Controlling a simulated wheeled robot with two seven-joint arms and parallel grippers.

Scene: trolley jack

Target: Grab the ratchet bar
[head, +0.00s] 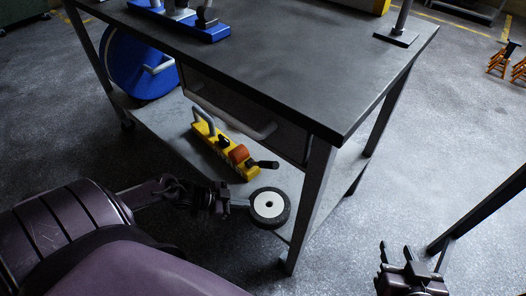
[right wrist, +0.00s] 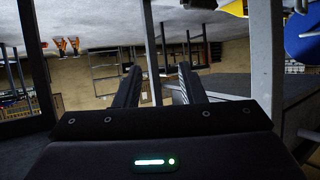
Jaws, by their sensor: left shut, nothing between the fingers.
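No part is clearly recognisable as the ratchet bar. A yellow tool (head: 212,143) with a grey loop handle, an orange part and a short black bar (head: 264,164) lies on the table's lower shelf. A wheel (head: 269,205) with a black tyre and white hub is at the shelf's near end. My left gripper (head: 236,203) is shut and empty just left of the wheel, below the yellow tool; whether it touches the wheel is unclear. My right gripper (head: 396,252) is open and empty at the lower right, apart from the table. Its spread fingers show in the right wrist view (right wrist: 158,90).
The dark table (head: 290,75) stands over the shelf, with a drawer handle (head: 240,122) and a front leg (head: 312,200) close to the wheel. A blue round thing (head: 135,65) is behind left. Orange stands (head: 497,62) are far right. Floor between table and right gripper is clear.

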